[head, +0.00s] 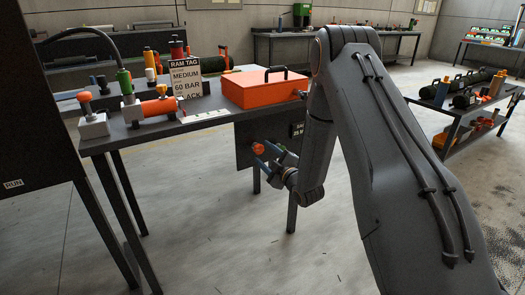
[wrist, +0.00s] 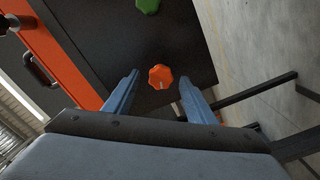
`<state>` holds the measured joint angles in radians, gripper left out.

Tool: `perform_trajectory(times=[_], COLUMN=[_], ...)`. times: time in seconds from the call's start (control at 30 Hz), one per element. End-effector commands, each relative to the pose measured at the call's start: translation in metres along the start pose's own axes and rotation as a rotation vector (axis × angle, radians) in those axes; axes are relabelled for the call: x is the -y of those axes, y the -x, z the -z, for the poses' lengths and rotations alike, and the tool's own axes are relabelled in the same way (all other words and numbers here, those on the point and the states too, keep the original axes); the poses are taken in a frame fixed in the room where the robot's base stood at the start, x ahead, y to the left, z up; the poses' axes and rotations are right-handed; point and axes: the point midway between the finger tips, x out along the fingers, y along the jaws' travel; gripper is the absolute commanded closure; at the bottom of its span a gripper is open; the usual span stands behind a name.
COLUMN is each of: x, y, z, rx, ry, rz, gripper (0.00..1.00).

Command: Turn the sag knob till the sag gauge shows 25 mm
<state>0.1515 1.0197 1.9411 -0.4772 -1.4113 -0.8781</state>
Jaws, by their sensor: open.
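An orange lobed knob (head: 258,149) is on the dark panel (head: 246,136) hanging below the table's right end. In the wrist view the orange knob (wrist: 160,77) bears a small pale mark and shows between my two blue fingertips. A green knob (wrist: 147,5) sits farther up the panel there. My gripper (head: 267,154) is open in front of the orange knob, with a gap on each side; contact is not visible. A small dark plate with white text (head: 297,130) is partly hidden by my arm. Its reading is not clear, and no knob label is legible.
An orange case (head: 262,90) with a dark handle stands above the panel on the table (head: 104,145). A RAM TAG card (head: 186,78) and an orange cylinder (head: 159,107) stand farther left. A shelved bench (head: 452,135) is at right. The floor between is clear.

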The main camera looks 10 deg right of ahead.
Motion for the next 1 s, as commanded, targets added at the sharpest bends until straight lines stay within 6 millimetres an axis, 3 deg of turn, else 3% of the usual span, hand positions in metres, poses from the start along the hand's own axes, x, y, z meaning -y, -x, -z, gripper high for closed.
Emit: perform_trajectory(times=[0.1, 0.3, 0.77, 1.0], x=[-0.001, -0.003, -0.007, -0.025], y=[0.018, 0.034, 0.032, 0.038], z=[-0.002, -0.004, 0.001, 0.019], rx=[0.004, 0.005, 0.039, 0.28], ry=[0.0, 0.0, -0.017, -0.152], rz=[-0.002, -0.004, 0.027, 0.187], gripper=[0.49, 0.49, 0.49, 0.49])
